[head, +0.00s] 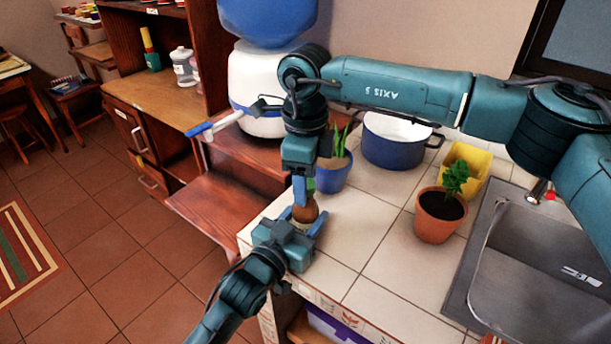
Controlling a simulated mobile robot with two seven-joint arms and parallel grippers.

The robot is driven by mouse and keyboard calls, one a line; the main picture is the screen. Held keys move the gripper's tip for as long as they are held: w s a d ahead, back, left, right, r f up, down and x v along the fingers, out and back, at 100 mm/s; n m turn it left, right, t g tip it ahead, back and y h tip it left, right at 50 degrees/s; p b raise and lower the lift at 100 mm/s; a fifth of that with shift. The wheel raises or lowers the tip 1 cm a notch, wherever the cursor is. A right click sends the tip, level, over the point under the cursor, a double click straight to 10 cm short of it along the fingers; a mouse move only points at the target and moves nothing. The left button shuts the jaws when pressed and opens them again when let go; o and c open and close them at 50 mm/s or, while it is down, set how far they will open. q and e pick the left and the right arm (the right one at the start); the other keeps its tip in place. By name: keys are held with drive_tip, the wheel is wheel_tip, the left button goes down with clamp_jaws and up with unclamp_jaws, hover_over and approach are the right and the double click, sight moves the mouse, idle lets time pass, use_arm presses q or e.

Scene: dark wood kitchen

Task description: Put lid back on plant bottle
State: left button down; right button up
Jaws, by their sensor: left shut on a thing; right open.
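A small brown rounded object (305,212), probably the plant bottle, sits between the blue fingers of my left gripper (304,222) at the counter's left edge. My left gripper comes in from the lower left and is shut on it. My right gripper (303,190) points down directly above the brown object, with its fingers open and close to its top. A small green patch (311,184) shows beside the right fingers; I cannot tell whether it is the lid or part of the bottle. Most of the bottle is hidden by the grippers.
A blue pot with a spiky plant (333,172) stands just behind the grippers. A blue cooking pot (392,147), a terracotta potted plant (440,216) and a yellow container (470,162) stand to the right, before the sink (540,280). The front tiles (365,290) are clear.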

drive_tip(key=shift+r, duration=0.15)
wheel_tip(320, 180, up, 12)
idle(0.4)
use_arm(q)
drive_tip(key=c, duration=0.6)
unclamp_jaws()
drive_tip(key=shift+c, duration=0.2)
drive_tip(key=b+v, duration=0.1)
drive_tip(key=v, duration=1.2)
use_arm(e)
drive_tip(key=shift+f, duration=0.65)
use_arm(q)
drive_tip(key=shift+s+f, duration=0.1)
